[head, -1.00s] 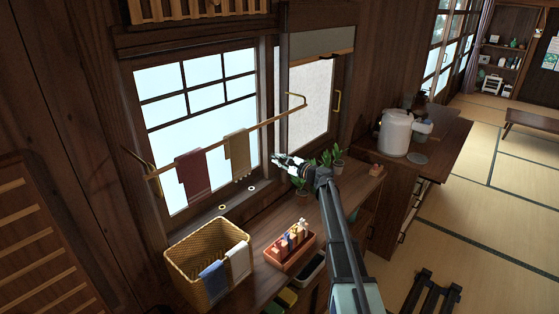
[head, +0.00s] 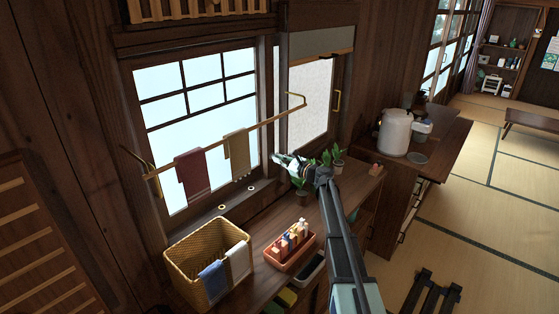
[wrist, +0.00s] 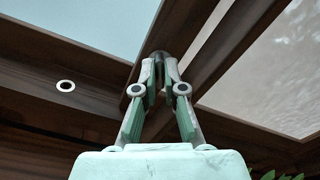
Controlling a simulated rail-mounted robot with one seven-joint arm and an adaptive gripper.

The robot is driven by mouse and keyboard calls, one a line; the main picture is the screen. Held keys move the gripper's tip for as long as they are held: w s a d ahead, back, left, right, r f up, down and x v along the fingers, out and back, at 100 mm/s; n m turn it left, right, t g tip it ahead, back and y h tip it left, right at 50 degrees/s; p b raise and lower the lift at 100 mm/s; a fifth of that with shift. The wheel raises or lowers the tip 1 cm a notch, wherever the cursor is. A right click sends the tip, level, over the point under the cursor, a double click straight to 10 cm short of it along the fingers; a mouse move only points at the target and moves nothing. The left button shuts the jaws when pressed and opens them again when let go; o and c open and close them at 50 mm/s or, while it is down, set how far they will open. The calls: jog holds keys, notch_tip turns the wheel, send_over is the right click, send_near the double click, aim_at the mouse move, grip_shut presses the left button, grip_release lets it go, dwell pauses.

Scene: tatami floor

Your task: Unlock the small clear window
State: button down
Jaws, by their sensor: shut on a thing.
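The clear window (head: 205,90) with dark crossbars is at the left in the head view. A frosted pane (head: 312,95) stands to its right, behind a dark post. My gripper (head: 276,159) is at the lower right corner of the clear window, by that post. In the wrist view its fingertips (wrist: 161,62) are closed together on a small dark latch knob (wrist: 159,55) on the window frame. Clear glass (wrist: 75,25) shows upper left there and the frosted pane (wrist: 275,70) on the right. The fingers mostly hide the knob, so its turn position cannot be told.
A rod (head: 225,137) with two towels crosses before the window. Potted plants (head: 326,160) stand close beside my wrist. A wicker basket (head: 185,257) and a red tray (head: 288,262) sit on the counter. A white ring (wrist: 65,86) is on the wood.

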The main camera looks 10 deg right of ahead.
jog(key=c, duration=1.5)
grip_release()
jog(key=shift+c, duration=0.2)
jog(key=s+d+n+b, duration=0.45)
jog(key=s+d, duration=0.65)
jog(key=s, duration=0.3)
jog(key=d+f+n+g+h+b, duration=0.2)
jog(key=d+f+n, duration=0.5)
jog(key=d+f, duration=0.4)
notch_tip(320, 180, down, 3)
jog(key=shift+s+d+r+n+h+b, duration=0.1)
jog(key=shift+s+d+n+h+b, duration=0.2)
jog(key=shift+h+b, duration=0.7)
